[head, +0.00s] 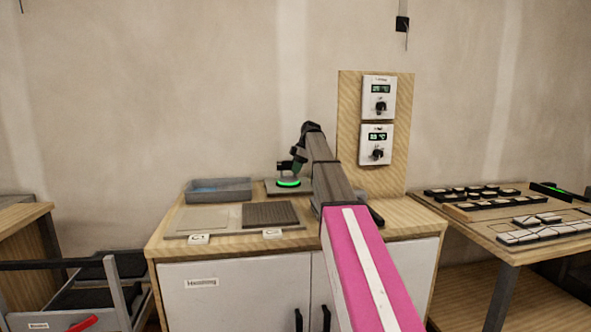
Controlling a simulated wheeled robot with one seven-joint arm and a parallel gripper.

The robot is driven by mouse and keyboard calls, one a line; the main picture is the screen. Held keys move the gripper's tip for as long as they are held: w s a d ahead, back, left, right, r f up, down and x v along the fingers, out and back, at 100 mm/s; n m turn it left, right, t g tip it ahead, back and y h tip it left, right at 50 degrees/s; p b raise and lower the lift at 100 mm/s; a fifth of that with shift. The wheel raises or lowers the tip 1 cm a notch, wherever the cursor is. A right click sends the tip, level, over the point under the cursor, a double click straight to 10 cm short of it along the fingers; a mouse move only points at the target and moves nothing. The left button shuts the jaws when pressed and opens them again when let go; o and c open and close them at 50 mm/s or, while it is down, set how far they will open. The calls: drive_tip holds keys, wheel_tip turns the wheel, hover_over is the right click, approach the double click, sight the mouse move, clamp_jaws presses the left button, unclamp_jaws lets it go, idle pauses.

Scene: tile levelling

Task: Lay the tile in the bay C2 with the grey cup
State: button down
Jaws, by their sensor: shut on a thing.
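My gripper (296,166) is at the back of the wooden-topped cabinet, small and dark in the head view. It is shut on what looks like the grey cup (288,179), which has a glowing green ring round its lower part. The cup is over a flat grey piece (271,186) at the back of the top; I cannot tell whether they touch. A pale slab (202,219) and a dark ribbed slab (270,213) lie at the front, each with a small white tag. I cannot read a C2 label anywhere.
A grey-blue tray (219,190) stands at the back left of the cabinet top (400,216). A board (346,110) with two dials rises behind. A dark cart (75,265) stands at left.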

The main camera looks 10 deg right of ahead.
drive_tip(key=c, duration=0.9)
unclamp_jaws()
drive_tip(key=shift+r, duration=0.1)
